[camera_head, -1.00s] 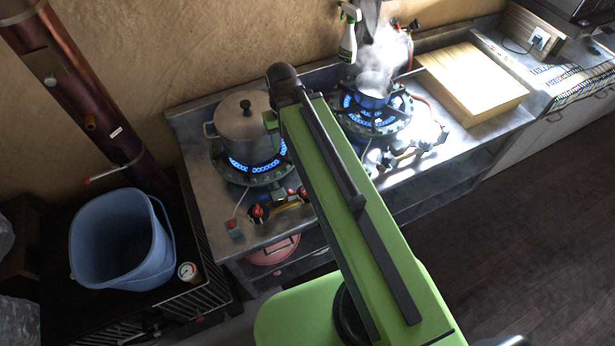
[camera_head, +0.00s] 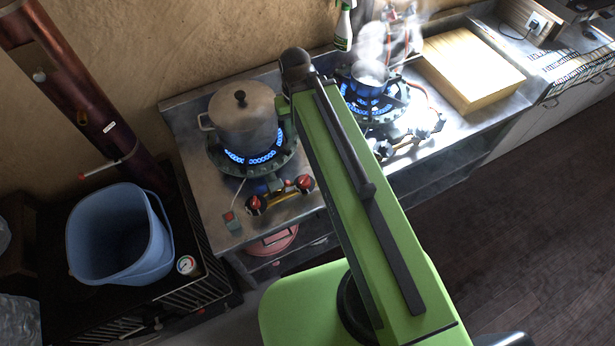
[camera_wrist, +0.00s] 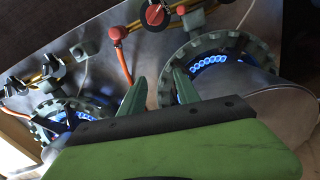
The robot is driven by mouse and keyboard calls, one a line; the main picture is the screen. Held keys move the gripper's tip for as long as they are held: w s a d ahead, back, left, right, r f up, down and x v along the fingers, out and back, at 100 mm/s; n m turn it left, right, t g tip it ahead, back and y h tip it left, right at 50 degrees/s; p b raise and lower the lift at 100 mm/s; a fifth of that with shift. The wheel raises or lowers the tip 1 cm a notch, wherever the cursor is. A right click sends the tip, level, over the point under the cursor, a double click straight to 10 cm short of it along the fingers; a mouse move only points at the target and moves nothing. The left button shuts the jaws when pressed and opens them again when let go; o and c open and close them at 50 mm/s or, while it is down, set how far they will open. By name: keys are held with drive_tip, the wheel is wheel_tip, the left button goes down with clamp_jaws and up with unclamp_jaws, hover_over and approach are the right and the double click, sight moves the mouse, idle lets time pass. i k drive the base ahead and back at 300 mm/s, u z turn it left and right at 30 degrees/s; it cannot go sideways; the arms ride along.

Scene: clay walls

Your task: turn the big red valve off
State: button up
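Two red knobs sit on a brass pipe at the front of the left burner: a left red knob (camera_head: 254,204) and a right red knob (camera_head: 305,183). I cannot tell which is the big red valve. The wrist view, turned roughly upside down, shows one red knob (camera_wrist: 155,14) at its top edge, with a pale mark across its face. My gripper (camera_wrist: 158,80) shows there as two green fingers, apart and empty, below that knob and between the burners. In the head view my green arm reaches over the counter and hides the gripper.
A lidded metal pot (camera_head: 243,120) stands on the lit left burner (camera_head: 262,160). A steaming vessel (camera_head: 369,75) is on the lit right burner (camera_head: 350,108). A blue bucket (camera_head: 118,240) stands at left; a wooden block (camera_head: 470,70) lies at right. An orange hose (camera_wrist: 123,65) runs near the fingers.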

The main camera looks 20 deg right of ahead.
sight(305, 182)
drive_tip(key=u, duration=0.8)
drive_tip(key=k, duration=1)
drive_tip(key=z, duration=0.45)
drive_tip(key=i, duration=0.5)
drive_tip(key=z, duration=0.05)
